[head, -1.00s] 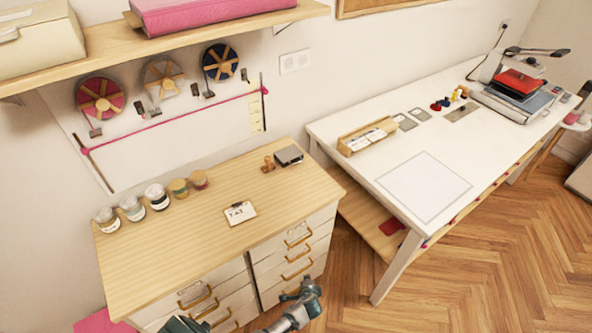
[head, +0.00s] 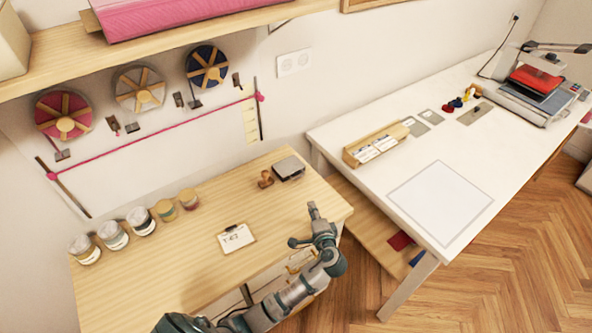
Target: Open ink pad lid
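The ink pad (head: 289,168) is a small dark grey box at the back right of the wooden cabinet top. Its lid looks shut. A small brown wooden stamp (head: 265,179) stands just left of it. My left gripper (head: 313,208) is over the right end of the cabinet top, nearer to me than the ink pad and apart from it. It points toward the back, and its fingers are too small to show a gap. My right gripper is out of view.
A clipboard card (head: 236,237) lies mid-cabinet (head: 200,268). Several jars (head: 140,221) line its left back edge. A white table (head: 360,150) stands to the right, across a gap. A shelf (head: 180,48) and ribbon spools (head: 139,90) are on the wall above.

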